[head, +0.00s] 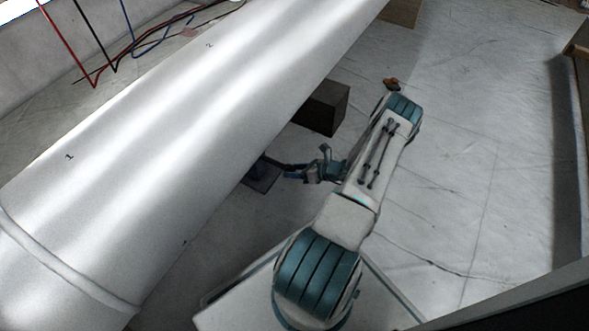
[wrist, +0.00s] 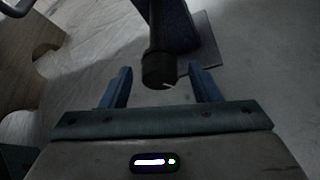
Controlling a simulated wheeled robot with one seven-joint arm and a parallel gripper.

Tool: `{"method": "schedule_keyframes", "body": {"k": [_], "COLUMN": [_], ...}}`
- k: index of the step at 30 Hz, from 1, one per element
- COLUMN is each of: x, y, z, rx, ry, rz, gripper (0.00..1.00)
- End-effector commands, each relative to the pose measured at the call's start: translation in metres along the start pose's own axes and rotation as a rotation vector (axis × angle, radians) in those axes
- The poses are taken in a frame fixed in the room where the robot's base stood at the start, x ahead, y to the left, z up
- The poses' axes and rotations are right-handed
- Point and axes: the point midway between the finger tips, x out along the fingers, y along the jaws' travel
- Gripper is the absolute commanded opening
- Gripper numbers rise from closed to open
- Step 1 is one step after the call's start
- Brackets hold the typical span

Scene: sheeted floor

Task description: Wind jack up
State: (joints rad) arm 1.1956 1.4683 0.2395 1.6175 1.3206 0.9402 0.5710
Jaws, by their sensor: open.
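The jack (head: 262,178) stands on the floor at the lower edge of the big white pipe (head: 180,110), which hides its upper part in the head view. In the wrist view its dark blue body (wrist: 177,22) rises from a grey base plate (wrist: 209,42). A dark round knob (wrist: 157,72) with a short white mark on its end face sticks out towards me. My gripper (wrist: 160,72) is open, with one blue finger on each side of the knob and a gap on both sides. In the head view my gripper (head: 300,174) reaches left to the jack.
A dark block (head: 323,108) stands beside the pipe, beyond my gripper. A wooden support (wrist: 28,65) with round cut-outs is at the left of the wrist view. Red, black and blue cables (head: 125,70) lie behind the pipe.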

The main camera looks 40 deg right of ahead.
Motion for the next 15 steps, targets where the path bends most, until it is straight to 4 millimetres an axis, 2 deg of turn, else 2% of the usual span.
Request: {"method": "schedule_keyframes", "body": {"k": [15], "x": [-0.0006], "y": [0.0052], "z": [0.0007], "rx": [-0.326], "ry": [-0.001], "rz": [-0.16], "gripper": [0.56]}}
